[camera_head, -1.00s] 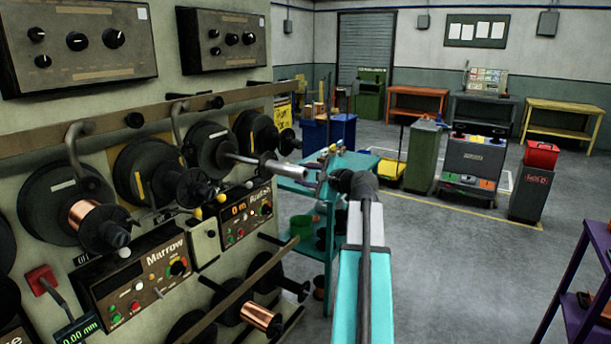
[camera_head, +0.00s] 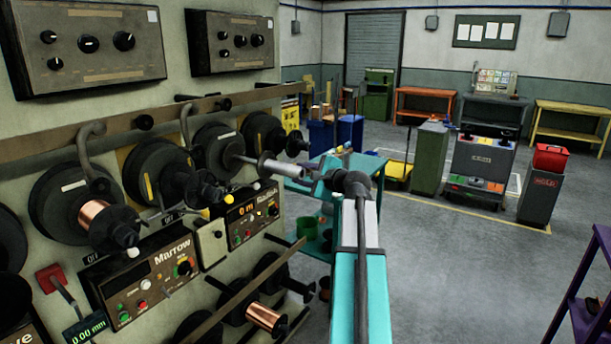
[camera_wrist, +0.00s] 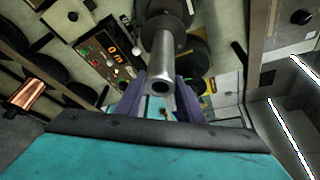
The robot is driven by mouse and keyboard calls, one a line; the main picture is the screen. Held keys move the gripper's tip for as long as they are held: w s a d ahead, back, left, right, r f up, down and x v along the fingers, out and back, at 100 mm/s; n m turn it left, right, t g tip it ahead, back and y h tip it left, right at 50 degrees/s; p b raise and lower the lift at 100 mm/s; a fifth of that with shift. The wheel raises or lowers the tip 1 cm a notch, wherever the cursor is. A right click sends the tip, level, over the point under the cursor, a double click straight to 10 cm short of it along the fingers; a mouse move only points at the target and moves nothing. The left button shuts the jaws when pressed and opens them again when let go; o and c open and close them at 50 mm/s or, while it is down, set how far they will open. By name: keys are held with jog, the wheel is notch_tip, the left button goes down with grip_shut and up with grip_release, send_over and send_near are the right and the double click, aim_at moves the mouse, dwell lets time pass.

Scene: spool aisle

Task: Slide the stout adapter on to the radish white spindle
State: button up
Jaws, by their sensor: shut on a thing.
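A silver hollow tube, which I take for the stout adapter (camera_head: 283,168), lies level in front of the wall spools. Its open dark end faces me in the wrist view (camera_wrist: 162,64). My gripper (camera_head: 305,178) is at its near end; in the wrist view the purple jaws (camera_wrist: 160,97) are shut on it from both sides. The thinner pale rod of the spindle (camera_head: 246,160) runs from a dark round flange (camera_head: 219,149) above the panel reading Radish to the tube's far end. How far the rod enters the tube is hidden.
Black spools, one with copper wire (camera_head: 96,216), stand close on the left. Below are the Marrow panel (camera_head: 145,275), the Radish panel (camera_head: 250,217) and a slanted rail (camera_head: 238,297). A teal shelf (camera_head: 306,200) stands behind my gripper.

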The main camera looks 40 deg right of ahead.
aim_at(266, 164)
jog(key=shift+w+a, duration=0.25)
jog(key=shift+w, duration=0.9)
jog(key=shift+w+p, duration=0.15)
jog(key=shift+p, duration=0.2)
jog(key=shift+w+a+r+p, duration=0.1)
jog(key=shift+w+a+p, duration=0.3)
jog(key=shift+w, duration=1.7)
jog(key=shift+w+a+f+p, duration=0.15)
jog(key=shift+w+a, duration=0.4)
jog(key=shift+w, duration=1.5)
jog(key=shift+w+a+r+p, duration=0.15)
jog(key=shift+w+a+p, duration=0.25)
jog(key=shift+w, duration=1.7)
jog(key=o, duration=1.4)
jog(key=shift+a, duration=0.1)
jog(key=shift+c, duration=0.2)
jog(key=shift+s, duration=0.2)
jog(key=b+v, duration=0.4)
jog(key=v, duration=0.9)
jog(key=shift+s, duration=0.25)
